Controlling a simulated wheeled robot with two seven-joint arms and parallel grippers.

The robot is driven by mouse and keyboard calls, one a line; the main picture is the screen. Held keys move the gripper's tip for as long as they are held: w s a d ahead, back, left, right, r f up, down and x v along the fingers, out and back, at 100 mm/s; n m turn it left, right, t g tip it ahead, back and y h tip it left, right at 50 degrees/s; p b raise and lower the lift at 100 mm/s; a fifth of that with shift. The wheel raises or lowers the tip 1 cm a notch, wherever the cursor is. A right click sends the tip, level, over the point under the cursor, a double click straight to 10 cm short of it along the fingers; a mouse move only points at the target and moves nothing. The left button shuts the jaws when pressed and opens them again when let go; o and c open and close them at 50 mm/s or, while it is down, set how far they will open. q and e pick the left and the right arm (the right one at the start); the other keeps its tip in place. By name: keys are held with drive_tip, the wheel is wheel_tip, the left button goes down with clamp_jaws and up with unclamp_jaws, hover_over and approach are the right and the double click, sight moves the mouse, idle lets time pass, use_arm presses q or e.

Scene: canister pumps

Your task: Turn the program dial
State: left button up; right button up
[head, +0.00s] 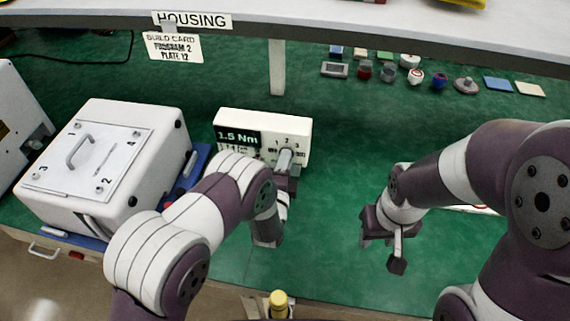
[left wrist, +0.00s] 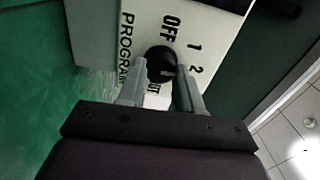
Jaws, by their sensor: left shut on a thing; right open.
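The white controller box (head: 300,128) stands on the green bench, with a display reading 1.5 Nm. Its black round program dial (left wrist: 161,60) shows in the left wrist view, with OFF, 1 and 2 printed around it. A small pale mark shows on the dial; I cannot tell which label it points to. My left gripper (left wrist: 161,75) is shut on the dial, one finger on each side. In the head view, this gripper (head: 285,160) hides the dial. My right gripper (head: 382,252) is open and empty above the bench, right of the box.
A build card (head: 173,48) hanging from the shelf reads PROGRAM 2, PLATE 12. A white housing (head: 145,125) with a handled, numbered plate stands at left. Several small parts, including a blue pad (head: 498,84), lie at the back right.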

use_arm(q)
drive_tip(key=shift+f+m, duration=0.1)
drive_tip(key=shift+m, duration=0.2)
drive_tip(key=o, duration=1)
drive_tip(key=shift+o, duration=0.2)
drive_tip(key=s+a+b, duration=0.1)
drive_tip(key=s+a, duration=0.1)
drive_tip(key=s, duration=1)
drive_tip(key=shift+s+a, duration=0.2)
drive_tip(key=shift+s, duration=0.05)
